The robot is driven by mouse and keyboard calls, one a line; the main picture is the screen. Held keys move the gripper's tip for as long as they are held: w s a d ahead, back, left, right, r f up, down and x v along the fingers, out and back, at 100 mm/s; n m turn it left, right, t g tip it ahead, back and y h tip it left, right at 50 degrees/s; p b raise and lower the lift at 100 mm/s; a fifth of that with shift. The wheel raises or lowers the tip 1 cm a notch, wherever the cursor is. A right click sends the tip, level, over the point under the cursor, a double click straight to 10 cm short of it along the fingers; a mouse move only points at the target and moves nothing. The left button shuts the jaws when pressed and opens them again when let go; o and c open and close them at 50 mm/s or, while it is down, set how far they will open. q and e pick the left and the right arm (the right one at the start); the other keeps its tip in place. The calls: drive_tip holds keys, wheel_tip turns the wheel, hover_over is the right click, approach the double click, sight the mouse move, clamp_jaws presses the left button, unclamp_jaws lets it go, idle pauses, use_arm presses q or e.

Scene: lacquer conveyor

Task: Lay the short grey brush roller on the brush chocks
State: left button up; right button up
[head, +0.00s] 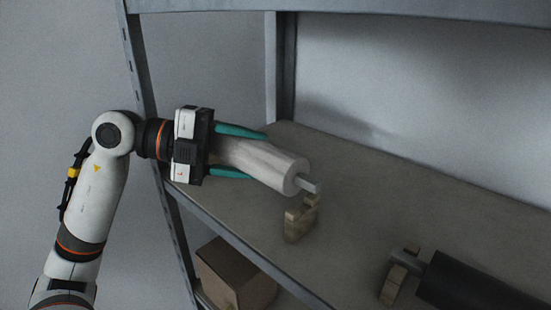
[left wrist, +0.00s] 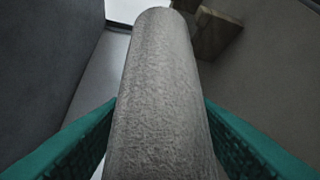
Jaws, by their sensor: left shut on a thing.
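The short grey brush roller (head: 262,162) is a pale, fuzzy cylinder with a square metal shaft end sticking out at its right. My left gripper (head: 256,156) is shut on it, with one teal finger on each side. In the left wrist view the roller (left wrist: 160,95) runs away from the camera between the fingers. A wooden chock (head: 298,220) stands on the shelf just below and in front of the shaft end; wood also shows past the roller's far end in the left wrist view (left wrist: 218,32). The roller's other end is hidden by the gripper. My right gripper is not in view.
A black roller (head: 470,285) lies at the lower right, its shaft by another wooden chock (head: 393,284). The shelf board (head: 360,200) is clear between and behind the chocks. A metal post (head: 281,65) stands at the back. A cardboard box (head: 235,275) sits on a lower level.

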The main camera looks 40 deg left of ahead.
use_arm(q)
drive_tip(key=shift+a, duration=0.45)
drive_tip(key=shift+s+f+b, duration=0.2)
drive_tip(key=shift+f+b, duration=0.3)
drive_tip(key=shift+w+f+b, duration=0.1)
drive_tip(key=shift+f+b, duration=0.85)
drive_tip(key=shift+f, duration=0.35)
drive_tip(key=o, duration=1.2)
drive_tip(key=shift+o, duration=0.2)
drive_tip(key=shift+f, duration=0.1)
